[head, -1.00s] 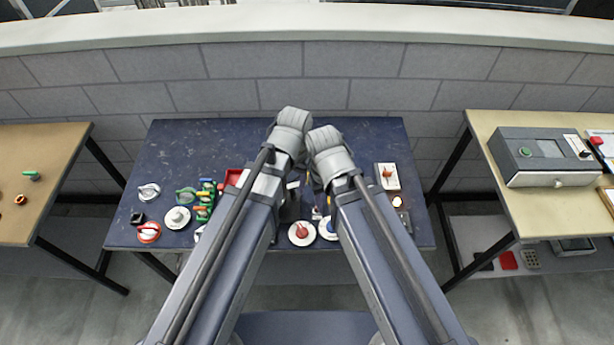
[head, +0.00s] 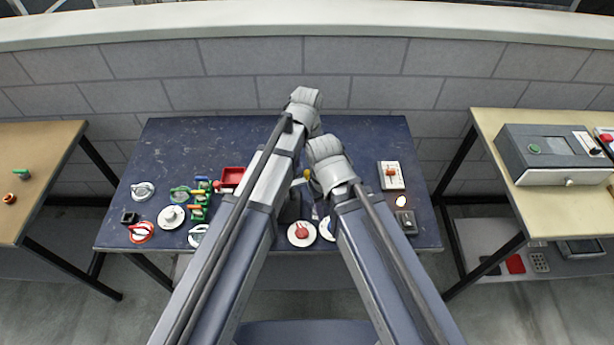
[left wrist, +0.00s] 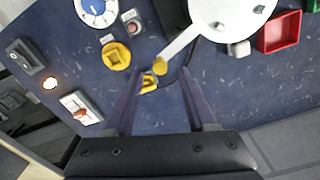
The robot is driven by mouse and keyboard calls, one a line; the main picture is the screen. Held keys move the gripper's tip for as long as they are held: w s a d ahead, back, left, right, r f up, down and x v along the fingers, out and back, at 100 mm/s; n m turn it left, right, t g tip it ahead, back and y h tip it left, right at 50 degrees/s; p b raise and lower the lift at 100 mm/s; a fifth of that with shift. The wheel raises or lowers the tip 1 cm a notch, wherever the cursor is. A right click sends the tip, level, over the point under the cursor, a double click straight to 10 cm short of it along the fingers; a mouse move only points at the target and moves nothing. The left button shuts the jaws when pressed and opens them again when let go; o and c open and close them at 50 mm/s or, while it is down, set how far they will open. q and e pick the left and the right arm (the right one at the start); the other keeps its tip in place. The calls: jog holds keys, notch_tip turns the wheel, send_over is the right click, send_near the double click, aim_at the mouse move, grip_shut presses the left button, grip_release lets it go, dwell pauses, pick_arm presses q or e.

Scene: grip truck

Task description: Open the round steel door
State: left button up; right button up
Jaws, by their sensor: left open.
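In the left wrist view a round pale steel door (left wrist: 232,10) is at the top, cut off by the picture edge. A pale bar (left wrist: 190,38) runs from it down and left to a yellow knob (left wrist: 160,66). My left gripper (left wrist: 160,77) is open, with its two dark fingers on either side below the knob and nothing seen held between them. A small yellow piece (left wrist: 148,83) shows between the fingers. Whether the fingers touch the knob cannot be told. In the head view my arms hide the door. My right gripper is hidden behind its arm.
On the blue table (head: 365,135) are a red tray (head: 232,177), a red knob on a white disc (head: 301,233), a switch box (head: 391,175) and a lit lamp (head: 400,201). Several valves and dials crowd the left. Side tables stand left (head: 40,150) and right (head: 480,125).

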aim_at(307, 172)
pick_arm(q)
notch_tip(307, 172, down, 5)
jog(key=b, duration=0.4)
jog(key=shift+c, duration=0.3)
grip_shut()
dwell(1.0)
